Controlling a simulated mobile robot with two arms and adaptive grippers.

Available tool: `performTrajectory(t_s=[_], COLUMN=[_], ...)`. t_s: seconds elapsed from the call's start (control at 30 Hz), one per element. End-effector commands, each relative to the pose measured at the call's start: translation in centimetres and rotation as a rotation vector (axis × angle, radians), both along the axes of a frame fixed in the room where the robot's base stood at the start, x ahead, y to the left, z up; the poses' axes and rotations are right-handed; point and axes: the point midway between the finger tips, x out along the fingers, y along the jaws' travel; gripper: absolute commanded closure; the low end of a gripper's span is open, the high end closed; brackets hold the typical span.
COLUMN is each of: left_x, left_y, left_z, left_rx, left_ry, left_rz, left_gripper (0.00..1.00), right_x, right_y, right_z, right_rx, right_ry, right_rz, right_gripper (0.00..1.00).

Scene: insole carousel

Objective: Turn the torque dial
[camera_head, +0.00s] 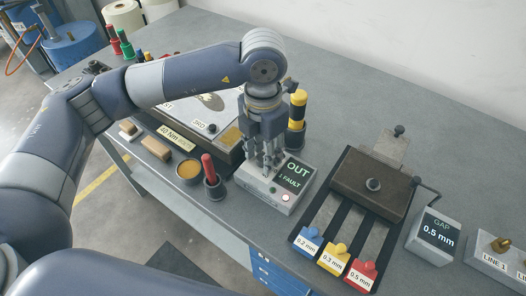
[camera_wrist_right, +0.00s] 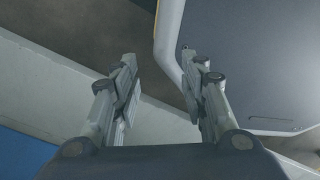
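The left gripper (camera_head: 268,172) points down over a grey box (camera_head: 262,200) whose screen (camera_head: 295,175) reads "OUT 1 FAULT". Its fingers cover part of the box's top, and whether they touch or grip anything there cannot be told. No torque dial shows clearly; one could be hidden under the fingers. A "40 Nm" label (camera_head: 177,137) sits on the front edge of a flat dark-sided unit (camera_head: 196,120) to the left. The right gripper (camera_wrist_right: 158,88) shows in the right wrist view with its fingers apart and nothing between them.
A red-handled tool in a holder (camera_head: 211,178) and an orange-filled cup (camera_head: 189,171) stand left of the box. A yellow-black post (camera_head: 297,109) stands behind it. A brown block fixture (camera_head: 375,184) with coloured tabs and a "GAP 0.5 mm" display (camera_head: 436,234) are to the right.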

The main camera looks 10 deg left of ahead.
Motion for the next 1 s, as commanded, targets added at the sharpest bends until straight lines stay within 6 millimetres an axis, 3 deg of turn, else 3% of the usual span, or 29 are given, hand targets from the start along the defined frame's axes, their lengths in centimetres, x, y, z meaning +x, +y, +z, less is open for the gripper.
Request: performTrajectory(t_s=[0.43, 0.8, 1.0], left_x=[-0.1, 0.0, -0.1], left_y=[0.0, 0.0, 0.0], left_z=[0.7, 8.0, 10.9], left_rx=[0.001, 0.001, 0.002], left_ry=[0.004, -0.001, 0.003], left_rz=[-0.002, -0.002, -0.002], left_gripper=[0.54, 0.54, 0.54], right_x=[0.0, 0.0, 0.0], right_y=[-0.4, -0.2, -0.1], right_z=[0.0, 0.0, 0.0], right_rx=[-0.004, -0.002, -0.001], right_ry=[0.000, 0.000, 0.000], right_rz=[0.003, 0.001, 0.001], right_gripper=[0.60, 0.60, 0.60])
